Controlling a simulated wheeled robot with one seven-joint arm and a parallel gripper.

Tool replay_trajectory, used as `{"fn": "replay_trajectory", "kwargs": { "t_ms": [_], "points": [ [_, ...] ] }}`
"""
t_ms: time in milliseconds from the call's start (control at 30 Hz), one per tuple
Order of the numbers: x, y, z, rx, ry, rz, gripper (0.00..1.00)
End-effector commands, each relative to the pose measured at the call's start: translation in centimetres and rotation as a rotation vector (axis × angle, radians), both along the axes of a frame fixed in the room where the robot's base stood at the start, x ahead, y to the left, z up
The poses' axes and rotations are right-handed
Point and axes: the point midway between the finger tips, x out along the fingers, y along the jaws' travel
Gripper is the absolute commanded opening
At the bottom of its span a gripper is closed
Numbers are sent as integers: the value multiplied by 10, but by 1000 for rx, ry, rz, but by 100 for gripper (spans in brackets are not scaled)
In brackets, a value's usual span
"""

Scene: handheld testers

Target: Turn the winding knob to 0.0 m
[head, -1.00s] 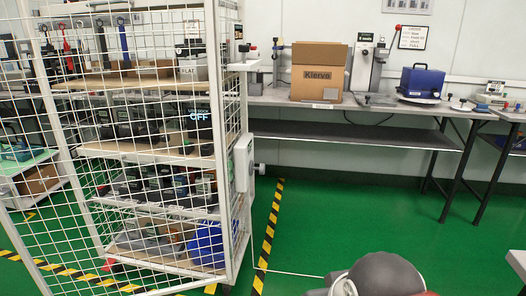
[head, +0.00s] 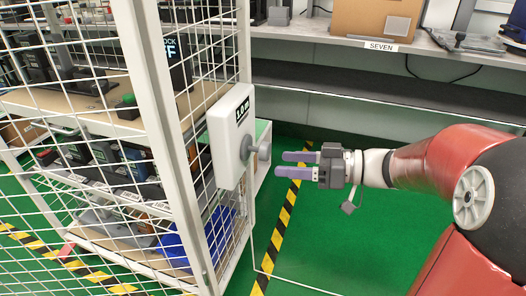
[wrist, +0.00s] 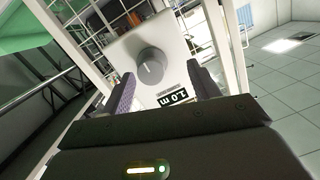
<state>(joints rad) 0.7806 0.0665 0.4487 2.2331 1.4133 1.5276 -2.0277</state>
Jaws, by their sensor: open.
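The winding knob (head: 262,148) is a grey round knob on a white box (head: 227,145) fixed to the side of the wire cage. The box's dark display reads 1.0 m (head: 242,108). In the wrist view the knob (wrist: 151,66) faces me with a light pointer line on it, and the display (wrist: 173,98) shows 1.0 m at a tilt. My gripper (head: 298,164) is open and empty, to the right of the knob and apart from it. In the wrist view its two purple-padded fingers (wrist: 164,90) stand apart on either side below the knob.
The white wire cage (head: 150,60) with shelves of devices stands at left. A grey bench (head: 400,45) with a cardboard box (head: 375,18) runs along the back. Yellow-black floor tape (head: 285,215) crosses the green floor, which is clear around my gripper.

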Motion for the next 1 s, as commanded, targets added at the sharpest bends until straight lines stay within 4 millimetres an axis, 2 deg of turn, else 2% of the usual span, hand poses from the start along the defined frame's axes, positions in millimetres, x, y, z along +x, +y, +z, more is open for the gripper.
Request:
{"fn": "replay_trajectory", "kwargs": {
  "t_ms": [33, 167, 633, 800, 1000],
  "points": [
    [8, -8, -2, 38, -50, -19, 61],
    [17, -12, 5, 81, -130, -44, 61],
    [38, 50, 6, 84, -138, -44, 61],
    [40, 58, 6, 83, -137, -46, 61],
    [41, 59, 7, 83, -137, -46, 61]
  ]
}}
